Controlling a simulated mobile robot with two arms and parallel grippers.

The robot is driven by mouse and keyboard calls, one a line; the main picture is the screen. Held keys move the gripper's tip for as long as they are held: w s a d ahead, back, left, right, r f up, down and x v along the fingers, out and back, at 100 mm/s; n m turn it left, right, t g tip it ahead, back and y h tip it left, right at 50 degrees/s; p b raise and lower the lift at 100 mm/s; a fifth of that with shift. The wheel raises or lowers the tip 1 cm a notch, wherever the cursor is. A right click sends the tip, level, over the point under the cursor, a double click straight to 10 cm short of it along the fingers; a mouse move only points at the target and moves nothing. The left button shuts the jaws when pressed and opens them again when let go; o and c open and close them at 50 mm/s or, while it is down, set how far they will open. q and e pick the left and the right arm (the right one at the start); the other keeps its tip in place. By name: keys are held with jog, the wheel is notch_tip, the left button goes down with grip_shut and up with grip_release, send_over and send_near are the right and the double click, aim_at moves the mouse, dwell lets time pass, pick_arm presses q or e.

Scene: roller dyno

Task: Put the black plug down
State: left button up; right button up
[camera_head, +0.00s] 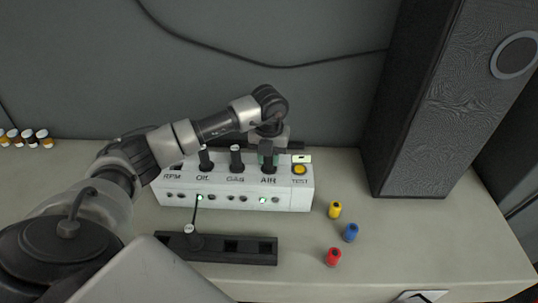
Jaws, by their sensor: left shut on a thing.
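A white box (232,203) with labels RPM, OIL, GAS, AIR and TEST stands on the bench. Black plugs stand upright above the OIL (205,160) and GAS (237,160) labels. My left gripper (267,147) is over the AIR position, pointing down, shut on a black plug (268,164). That plug is upright; I cannot tell whether it is seated in the box or just above it. My gripper partly hides its top. My right gripper is not in view.
A black rack (250,257) with square openings lies in front of the box, and a pale-topped black piece stands in it. Yellow (335,210), blue (351,232) and red (333,257) cylinders stand at right. A tall dark speaker (420,120) blocks the back right.

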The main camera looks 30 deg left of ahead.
pick_arm(q)
jog(key=o, duration=0.8)
jog(key=shift+r+p, duration=0.5)
jog(key=shift+p, duration=0.05)
notch_tip(320, 180, up, 10)
jog(key=b, duration=0.4)
jog(key=shift+r, duration=0.85)
